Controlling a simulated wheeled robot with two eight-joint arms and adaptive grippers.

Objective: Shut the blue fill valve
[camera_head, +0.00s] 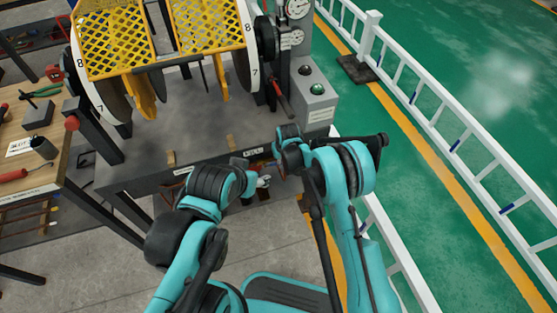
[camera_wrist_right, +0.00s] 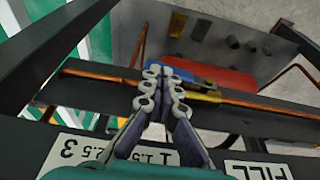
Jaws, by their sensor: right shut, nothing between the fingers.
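The blue valve lever (camera_wrist_right: 190,76) shows in the right wrist view, lying along the copper pipe (camera_wrist_right: 262,102) above a yellow valve part (camera_wrist_right: 203,96). My right gripper (camera_wrist_right: 164,72) is shut and empty. Its fingertips are at the left end of the blue lever; I cannot tell whether they touch it. A FILL label (camera_wrist_right: 255,170) is on the dark beam at the lower right. In the head view, my right arm reaches down beside the front edge of the dark bench.
A red body (camera_wrist_right: 235,82) lies behind the lever. The dark bench (camera_head: 190,130) carries a yellow mesh guard (camera_head: 115,40) and a grey button box (camera_head: 314,95). A wooden tool table (camera_head: 45,175) stands left. A white railing (camera_head: 465,145) runs along the right.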

